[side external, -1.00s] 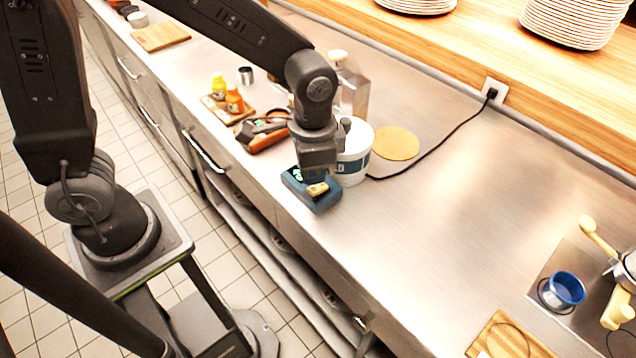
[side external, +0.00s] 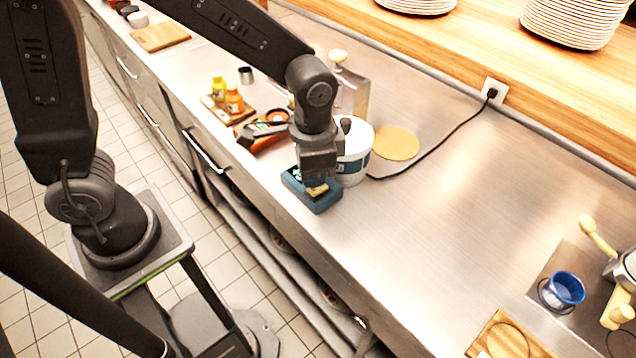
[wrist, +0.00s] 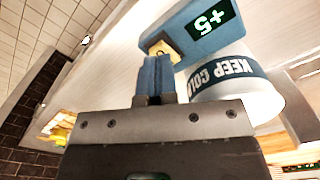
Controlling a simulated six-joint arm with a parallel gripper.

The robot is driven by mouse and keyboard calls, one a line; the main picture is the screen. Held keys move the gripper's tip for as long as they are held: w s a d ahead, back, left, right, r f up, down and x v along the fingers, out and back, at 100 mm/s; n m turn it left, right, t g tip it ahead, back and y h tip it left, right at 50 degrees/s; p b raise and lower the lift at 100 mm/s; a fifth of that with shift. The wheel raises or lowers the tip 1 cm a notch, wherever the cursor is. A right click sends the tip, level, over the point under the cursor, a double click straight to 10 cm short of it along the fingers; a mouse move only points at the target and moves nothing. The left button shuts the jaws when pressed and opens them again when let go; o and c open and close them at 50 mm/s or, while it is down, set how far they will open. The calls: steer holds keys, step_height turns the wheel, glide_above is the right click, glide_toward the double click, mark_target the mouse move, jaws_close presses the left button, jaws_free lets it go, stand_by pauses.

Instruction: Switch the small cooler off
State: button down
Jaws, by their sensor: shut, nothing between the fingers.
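The small cooler is a white round tub (side external: 354,158) with a blue "KEEP COLD" band, also in the wrist view (wrist: 262,100). Its blue control box (side external: 322,204) sits at its front left, near the counter edge. In the wrist view the box (wrist: 205,42) has a lit green display (wrist: 211,19) reading "+5", upside down. A yellow switch (side external: 317,191) is on the box's top, partly covered by my gripper; it also shows in the wrist view (wrist: 168,46). My gripper (side external: 314,184) is shut and empty, its blue fingertips (wrist: 155,62) right at the switch. I cannot tell whether they touch.
A black cord runs from the cooler to a wall socket (side external: 493,91). An orange and black tool (side external: 264,130), bottles on a board (side external: 232,112) and a metal container (side external: 354,90) stand close left and behind. A round cork-coloured mat (side external: 396,144) lies behind.

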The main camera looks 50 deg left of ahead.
mark_target(314, 189)
steer(key=shift+f, duration=0.85)
stand_by(0.4)
steer(key=shift+r, duration=3.5)
steer(key=shift+a+r, duration=0.1)
steer(key=shift+r, duration=0.05)
steer(key=s+a+r+n+t, duration=0.5)
steer(key=s+a+r, duration=0.3)
steer(key=s+a, duration=0.2)
steer(key=shift+s+a+r+n+t, duration=0.15)
steer(key=shift+a+n+t, duration=0.2)
steer(key=shift+n, duration=0.15)
